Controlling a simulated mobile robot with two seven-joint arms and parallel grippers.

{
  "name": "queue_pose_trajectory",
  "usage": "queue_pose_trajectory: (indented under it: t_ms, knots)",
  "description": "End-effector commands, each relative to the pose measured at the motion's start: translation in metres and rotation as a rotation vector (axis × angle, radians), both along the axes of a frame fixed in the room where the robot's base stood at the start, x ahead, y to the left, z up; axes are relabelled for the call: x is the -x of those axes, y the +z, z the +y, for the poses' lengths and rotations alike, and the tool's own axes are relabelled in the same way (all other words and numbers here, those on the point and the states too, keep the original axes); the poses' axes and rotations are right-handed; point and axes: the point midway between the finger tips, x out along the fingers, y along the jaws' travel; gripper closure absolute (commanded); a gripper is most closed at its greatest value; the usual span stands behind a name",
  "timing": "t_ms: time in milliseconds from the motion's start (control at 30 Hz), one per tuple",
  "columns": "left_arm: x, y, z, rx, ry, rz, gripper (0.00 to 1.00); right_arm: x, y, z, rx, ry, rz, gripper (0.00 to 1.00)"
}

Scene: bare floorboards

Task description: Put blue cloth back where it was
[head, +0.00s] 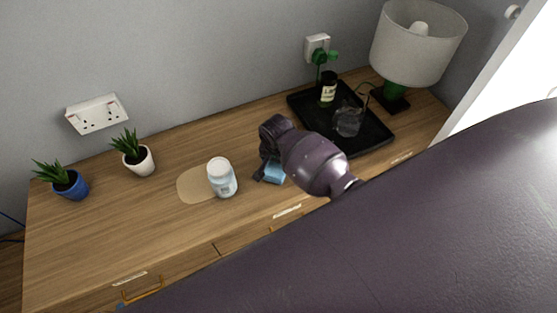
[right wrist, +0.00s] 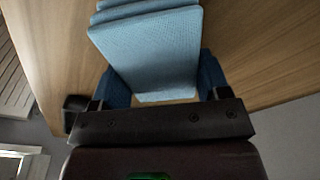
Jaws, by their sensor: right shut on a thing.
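The folded light-blue cloth (head: 274,174) is at my right gripper (head: 265,168), over the middle of the wooden dresser top, to the right of the white bottle. In the right wrist view, the cloth (right wrist: 150,52) sits between the two dark-blue fingers of my right gripper (right wrist: 163,82), which is shut on it. Its folded layers show at the top of that view. I cannot tell whether the cloth touches the dresser top. My gripper and wrist hide part of it in the head view. My left gripper is not in view.
Potted plants (head: 70,184) (head: 139,160) stand at left. A black tray (head: 375,137) holds a dark bottle (head: 328,90) and glass jar (head: 347,122). A lamp (head: 418,45) stands at the right end. The front left is clear.

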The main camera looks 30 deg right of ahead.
Motion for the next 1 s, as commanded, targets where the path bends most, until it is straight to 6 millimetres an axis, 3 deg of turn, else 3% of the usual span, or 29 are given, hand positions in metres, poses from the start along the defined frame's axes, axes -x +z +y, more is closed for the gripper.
queue_pose_trajectory:
  t_ms: [367, 400, 533, 833, 1000]
  knots:
    - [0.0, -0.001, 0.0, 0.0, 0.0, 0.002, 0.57, 0.0, -0.003, 0.0, -0.001, 0.0, -0.001, 0.69]
    - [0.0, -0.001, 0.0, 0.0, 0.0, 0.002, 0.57, 0.0, -0.003, 0.0, -0.001, 0.0, -0.001, 0.26]
    - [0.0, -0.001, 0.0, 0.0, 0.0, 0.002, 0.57, 0.0, -0.003, 0.0, -0.001, 0.001, -0.001, 0.06]
    - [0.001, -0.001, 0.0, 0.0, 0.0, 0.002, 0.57, 0.0, -0.002, 0.0, 0.0, 0.001, -0.001, 0.05]
    - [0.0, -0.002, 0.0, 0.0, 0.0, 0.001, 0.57, 0.0, 0.009, 0.002, -0.001, 0.001, -0.003, 0.05]
